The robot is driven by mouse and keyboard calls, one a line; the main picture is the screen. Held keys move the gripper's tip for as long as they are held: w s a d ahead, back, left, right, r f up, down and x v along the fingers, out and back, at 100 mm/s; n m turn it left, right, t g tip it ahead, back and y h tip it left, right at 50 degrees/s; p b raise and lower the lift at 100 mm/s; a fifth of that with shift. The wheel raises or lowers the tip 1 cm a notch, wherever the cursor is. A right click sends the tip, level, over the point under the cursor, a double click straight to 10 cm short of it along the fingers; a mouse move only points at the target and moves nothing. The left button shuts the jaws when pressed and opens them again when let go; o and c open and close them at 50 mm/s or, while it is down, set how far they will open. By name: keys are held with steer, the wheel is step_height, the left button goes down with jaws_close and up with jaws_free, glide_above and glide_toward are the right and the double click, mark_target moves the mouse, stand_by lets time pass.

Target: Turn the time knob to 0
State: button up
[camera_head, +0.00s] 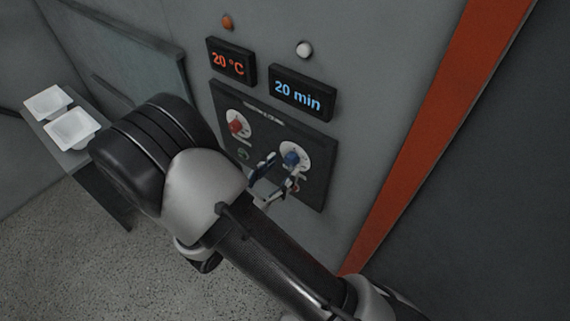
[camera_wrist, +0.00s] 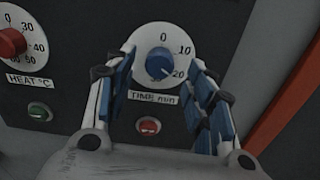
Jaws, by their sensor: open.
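The blue time knob (camera_head: 291,158) sits on a white dial on the dark control panel. In the wrist view the time knob (camera_wrist: 159,65) is above the "TIME min" label, and its white pointer mark is turned toward 20. The time display (camera_head: 297,94) reads "20 min". My gripper (camera_head: 276,176) is open in front of the panel, just below the time knob. In the wrist view my gripper (camera_wrist: 163,72) has its blue-padded fingers to either side of the knob, with nothing between them. I cannot tell how far the fingertips are from the panel.
A red heat knob (camera_wrist: 12,42) is left of the time dial, with a green button (camera_wrist: 40,112) below it. A red button (camera_wrist: 148,126) is under the time label. The temperature display (camera_head: 231,62) reads "20 °C". White trays (camera_head: 73,129) stand on a shelf at left.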

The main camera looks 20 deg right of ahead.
mark_target(291, 160)
steer(key=shift+x, duration=1.3)
steer(key=shift+c, duration=0.4)
steer(key=c, duration=1)
